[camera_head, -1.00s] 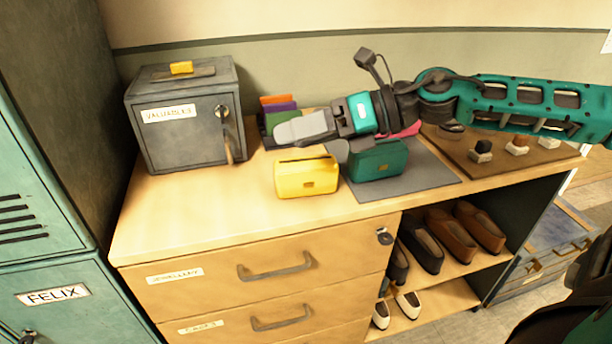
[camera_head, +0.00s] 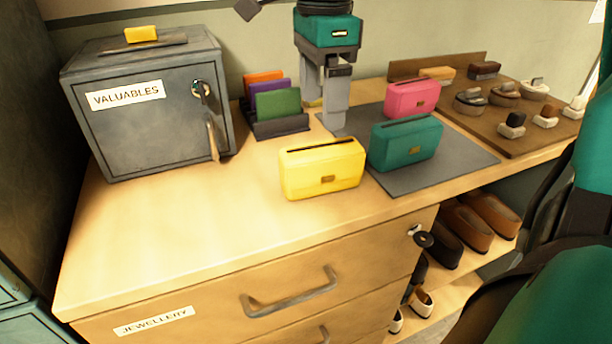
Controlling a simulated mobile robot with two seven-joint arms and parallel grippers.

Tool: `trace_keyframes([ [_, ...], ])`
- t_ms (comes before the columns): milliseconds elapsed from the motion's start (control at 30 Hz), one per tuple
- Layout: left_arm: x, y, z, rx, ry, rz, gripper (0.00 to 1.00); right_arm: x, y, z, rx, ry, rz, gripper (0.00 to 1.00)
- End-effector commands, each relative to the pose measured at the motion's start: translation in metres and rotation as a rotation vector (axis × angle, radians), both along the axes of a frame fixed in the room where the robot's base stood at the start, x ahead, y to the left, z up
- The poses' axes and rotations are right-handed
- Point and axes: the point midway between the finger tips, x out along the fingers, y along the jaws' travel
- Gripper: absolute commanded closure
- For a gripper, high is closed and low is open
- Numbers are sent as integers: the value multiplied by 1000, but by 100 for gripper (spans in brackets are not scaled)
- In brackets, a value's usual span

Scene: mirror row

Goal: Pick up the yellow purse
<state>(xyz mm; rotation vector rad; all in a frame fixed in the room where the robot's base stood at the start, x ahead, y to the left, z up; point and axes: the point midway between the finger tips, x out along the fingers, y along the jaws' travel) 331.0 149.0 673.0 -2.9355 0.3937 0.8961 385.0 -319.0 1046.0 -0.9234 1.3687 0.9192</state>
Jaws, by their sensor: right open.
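The yellow purse (camera_head: 322,168) stands upright on the wooden cabinet top, near the middle. It has a dark slit along its top and a small clasp on its front. My right gripper (camera_head: 325,114) points down behind the purse, above the cabinet top, with its grey fingers apart and nothing between them. It does not appear to touch the purse. A teal purse (camera_head: 405,143) stands close to the right of the yellow one, on a grey mat. My left gripper is not in view.
A pink purse (camera_head: 412,98) stands on the grey mat (camera_head: 448,166). A rack with coloured wallets (camera_head: 278,106) is behind the yellow purse. A grey VALUABLES safe (camera_head: 145,105) stands at left. A brown tray (camera_head: 440,98) holds several small items. The cabinet top's front left is clear.

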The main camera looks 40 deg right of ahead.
Motion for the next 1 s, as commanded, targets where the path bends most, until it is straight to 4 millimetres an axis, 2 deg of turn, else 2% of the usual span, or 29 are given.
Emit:
trace_keyframes([
  [400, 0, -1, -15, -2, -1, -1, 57, 0, 0, -68, 3, 3, 0, 15],
  [633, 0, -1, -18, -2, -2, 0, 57, 0, 1, -86, 3, 2, -1, 15],
  [833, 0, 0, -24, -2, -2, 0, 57, -1, 3, -117, 3, 5, -1, 15],
  [1000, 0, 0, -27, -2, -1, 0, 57, 0, 3, -131, 3, 3, -1, 15],
])
